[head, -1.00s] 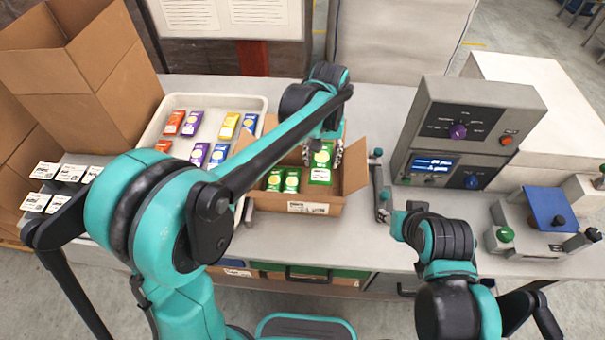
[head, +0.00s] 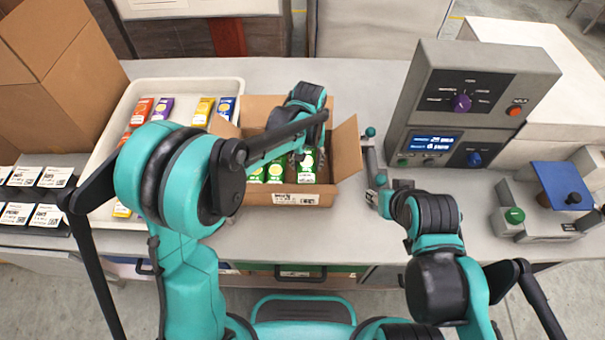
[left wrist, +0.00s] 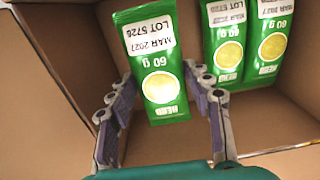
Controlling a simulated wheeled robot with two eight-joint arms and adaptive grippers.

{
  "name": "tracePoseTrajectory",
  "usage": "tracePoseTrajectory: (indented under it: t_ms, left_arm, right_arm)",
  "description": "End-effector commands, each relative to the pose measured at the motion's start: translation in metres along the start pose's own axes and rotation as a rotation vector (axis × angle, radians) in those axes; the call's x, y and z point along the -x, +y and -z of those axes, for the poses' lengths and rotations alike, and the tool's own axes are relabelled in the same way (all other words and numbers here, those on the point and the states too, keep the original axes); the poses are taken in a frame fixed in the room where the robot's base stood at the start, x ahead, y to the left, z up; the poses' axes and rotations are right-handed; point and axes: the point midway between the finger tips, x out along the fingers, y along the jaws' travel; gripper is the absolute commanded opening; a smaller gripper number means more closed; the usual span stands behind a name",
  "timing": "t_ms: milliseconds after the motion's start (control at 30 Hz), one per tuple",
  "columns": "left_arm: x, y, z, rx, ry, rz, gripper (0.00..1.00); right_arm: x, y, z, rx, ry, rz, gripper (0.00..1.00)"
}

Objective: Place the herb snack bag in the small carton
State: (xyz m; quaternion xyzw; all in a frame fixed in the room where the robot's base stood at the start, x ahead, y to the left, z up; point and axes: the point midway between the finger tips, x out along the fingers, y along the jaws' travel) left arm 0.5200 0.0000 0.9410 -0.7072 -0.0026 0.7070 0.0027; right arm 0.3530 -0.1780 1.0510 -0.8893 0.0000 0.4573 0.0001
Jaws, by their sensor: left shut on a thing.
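The herb snack bag (left wrist: 160,100) is green with a yellow disc and a white label; it also shows in the head view (head: 306,168). My left gripper (left wrist: 160,88) is shut on it, a finger at each side. The small carton (head: 340,193) is brown cardboard with open flaps. The held bag is at its right end in the head view, within the walls; I cannot tell whether it touches the floor. Two similar green bags (left wrist: 228,45) (left wrist: 271,40) stand beside it in the carton.
A white tray (head: 108,112) with several coloured packs lies left of the carton. A tall cardboard box (head: 60,95) stands at the far left, with labelled black holders (head: 45,195) in front. A weigher console (head: 425,110) and a blue-plated device (head: 560,185) stand right.

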Motion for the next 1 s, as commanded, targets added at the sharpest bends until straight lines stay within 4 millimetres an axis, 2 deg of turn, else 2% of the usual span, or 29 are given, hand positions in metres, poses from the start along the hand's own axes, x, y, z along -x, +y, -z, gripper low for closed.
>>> tracePoseTrajectory:
  t_ms: [400, 767, 800, 833, 867, 1000]
  left_arm:
    - [-0.047, 0.000, 0.000, 0.000, 0.000, 0.000, 0.22]
    - [-0.051, 0.000, 0.000, 0.000, 0.000, 0.000, 0.22]
    - [-0.050, 0.000, 0.000, 0.000, 0.000, 0.000, 0.58]
    - [-0.050, 0.000, 0.000, 0.000, 0.000, 0.000, 0.66]
    - [-0.050, 0.000, 0.000, 0.000, 0.000, 0.000, 0.71]
    - [-0.049, 0.000, 0.000, 0.000, 0.000, 0.000, 0.71]
  right_arm:
    - [-0.013, 0.000, -0.010, 0.000, 0.000, 0.000, 0.40]
    - [-0.015, 0.000, -0.011, 0.000, 0.000, 0.000, 0.40]
    - [-0.015, 0.000, -0.011, 0.000, 0.000, 0.000, 0.40]
    - [-0.015, 0.000, -0.011, 0.000, 0.000, 0.000, 0.40]
    - [-0.015, 0.000, -0.010, 0.000, 0.000, 0.000, 0.40]
    - [-0.015, 0.000, -0.010, 0.000, 0.000, 0.000, 0.40]
